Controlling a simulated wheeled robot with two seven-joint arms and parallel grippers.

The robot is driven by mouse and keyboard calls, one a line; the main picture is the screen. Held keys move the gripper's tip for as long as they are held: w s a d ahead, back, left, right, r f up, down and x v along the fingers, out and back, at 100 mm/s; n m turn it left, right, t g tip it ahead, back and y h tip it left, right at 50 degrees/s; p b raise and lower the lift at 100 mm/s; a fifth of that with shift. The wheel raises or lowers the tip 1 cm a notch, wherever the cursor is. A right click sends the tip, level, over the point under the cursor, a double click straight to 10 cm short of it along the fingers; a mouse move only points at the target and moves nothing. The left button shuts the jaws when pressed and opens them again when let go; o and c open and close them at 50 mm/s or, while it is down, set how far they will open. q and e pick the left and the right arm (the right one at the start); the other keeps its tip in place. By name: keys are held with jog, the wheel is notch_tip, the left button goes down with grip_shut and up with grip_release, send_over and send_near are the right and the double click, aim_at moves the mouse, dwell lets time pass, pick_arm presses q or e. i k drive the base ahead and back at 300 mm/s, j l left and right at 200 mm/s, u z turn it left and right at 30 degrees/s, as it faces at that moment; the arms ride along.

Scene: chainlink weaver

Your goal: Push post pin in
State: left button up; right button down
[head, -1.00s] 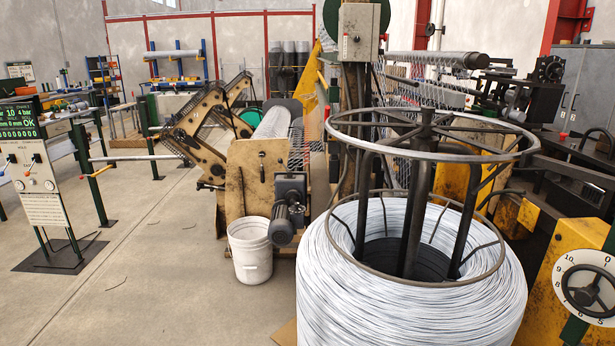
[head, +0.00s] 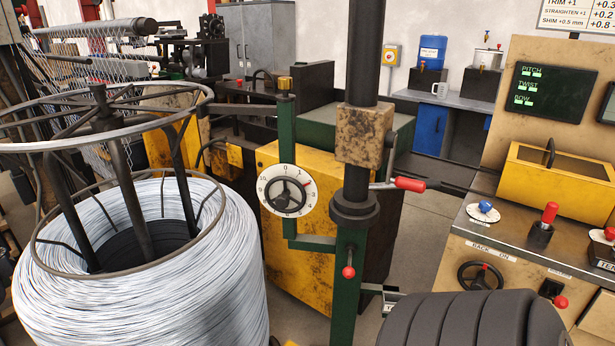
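A green post (head: 343,300) stands in the middle of the head view. A small pin with a red ball knob (head: 348,272) sticks out of its front; this looks like the post pin. I cannot tell how deep the pin sits. Above it, a dark vertical column (head: 364,50) carries a rusty block (head: 363,134) and a collar. A lever with a red grip (head: 410,184) points right from there. A white numbered dial (head: 287,191) is mounted just left of the post. Neither of my grippers is in view.
A large coil of pale wire (head: 150,290) under a ring frame fills the left. A control bench (head: 530,262) with red knobs and a yellow-lidded box (head: 556,180) stands at the right. A dark ribbed shape (head: 478,322) covers the bottom right. A yellow cabinet stands behind the post.

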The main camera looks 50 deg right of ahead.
aim_at(348, 272)
jog(key=z, duration=1.95)
